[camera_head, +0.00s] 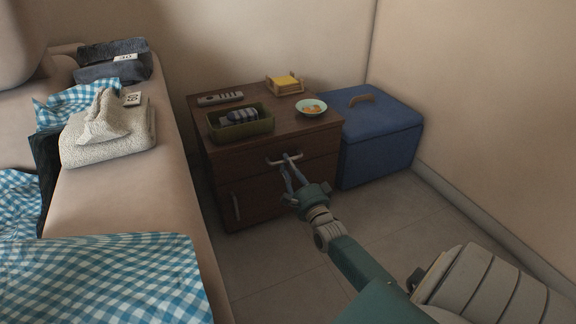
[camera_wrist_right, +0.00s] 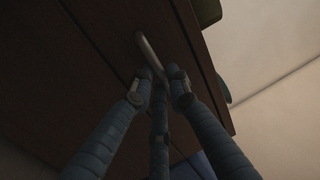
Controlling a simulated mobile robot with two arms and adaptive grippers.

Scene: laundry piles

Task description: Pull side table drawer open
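The dark brown side table (camera_head: 265,195) stands against the wall, with its drawer front (camera_head: 318,146) at the top and a door below. The drawer looks closed. Its pale bar handle (camera_head: 284,159) also shows in the right wrist view (camera_wrist_right: 148,51). My right gripper (camera_head: 289,166) is at the handle. In the right wrist view its blue-grey fingers (camera_wrist_right: 160,86) converge around the handle's lower end. I cannot tell whether they press on it. My left gripper is not in view.
A green basket (camera_head: 241,132), a remote (camera_head: 220,98), a yellow-topped holder (camera_head: 285,85) and a small bowl (camera_head: 311,107) stand on the table. A blue chest (camera_head: 382,150) is right of it, a sofa with laundry (camera_head: 108,140) left. The floor in front (camera_head: 270,265) is clear.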

